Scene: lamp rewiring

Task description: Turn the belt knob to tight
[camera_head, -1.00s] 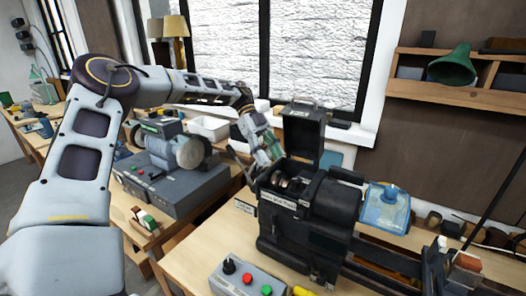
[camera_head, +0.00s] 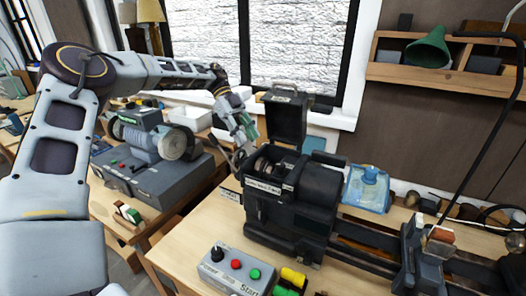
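The black lathe headstock (camera_head: 300,196) stands on the wooden bench with its lid (camera_head: 284,117) tipped up open. Pulleys (camera_head: 275,166) show inside the open housing, above a light label strip (camera_head: 264,186). I cannot make out a belt knob at this size. My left gripper (camera_head: 240,150) is at the back left of the open housing, pointing down. It appears beside the housing; whether it touches anything is unclear. Its fingers are small and partly merge with the background, so their opening is unclear. My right gripper is not in view.
A control box (camera_head: 235,271) with a black knob and red and green buttons sits at the front. Yellow and green spools (camera_head: 291,279) lie beside it. A grey bench grinder (camera_head: 153,160) stands left. A blue translucent container (camera_head: 367,188) is behind the lathe bed. Bare bench (camera_head: 190,243) lies front left.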

